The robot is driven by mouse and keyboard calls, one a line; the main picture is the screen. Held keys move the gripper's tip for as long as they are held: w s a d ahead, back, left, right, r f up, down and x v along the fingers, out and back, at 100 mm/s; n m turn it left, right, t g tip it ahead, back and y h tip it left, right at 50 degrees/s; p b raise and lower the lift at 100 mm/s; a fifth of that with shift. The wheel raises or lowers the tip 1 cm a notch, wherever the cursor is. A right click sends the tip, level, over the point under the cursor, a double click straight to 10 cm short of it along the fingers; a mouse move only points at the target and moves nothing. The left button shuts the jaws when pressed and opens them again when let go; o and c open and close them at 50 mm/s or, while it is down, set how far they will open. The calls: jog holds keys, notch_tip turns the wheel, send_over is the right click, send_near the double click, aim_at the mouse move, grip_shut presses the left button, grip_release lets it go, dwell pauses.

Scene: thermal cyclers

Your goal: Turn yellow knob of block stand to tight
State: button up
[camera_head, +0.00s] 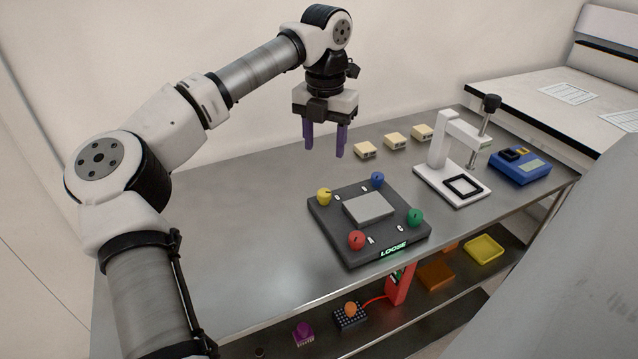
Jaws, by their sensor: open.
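The block stand (330,222) is a dark square plate on the metal table with a raised grey block (369,207) in its middle. Its yellow knob (324,196) is at the left corner. A blue knob (377,179) is at the back, a green knob (415,217) at the right and a red knob (356,240) at the front. A lit green display (393,249) on the front edge reads LOOSE. My gripper (325,151) points down with purple fingers apart and empty. It hangs in the air above the table, above the yellow knob in the picture, touching nothing.
Several cream blocks (395,140) lie at the back. A white press-like stand (453,182) and a blue device (519,166) stand at the right. The table (230,250) is clear left of the block stand. A lower shelf (400,322) holds small items.

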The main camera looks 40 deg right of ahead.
aim_at(324, 192)
notch_tip(324, 192, down, 12)
jog(key=shift+s+f+p, duration=0.1)
jog(key=shift+p, duration=0.9)
jog(key=c, duration=1)
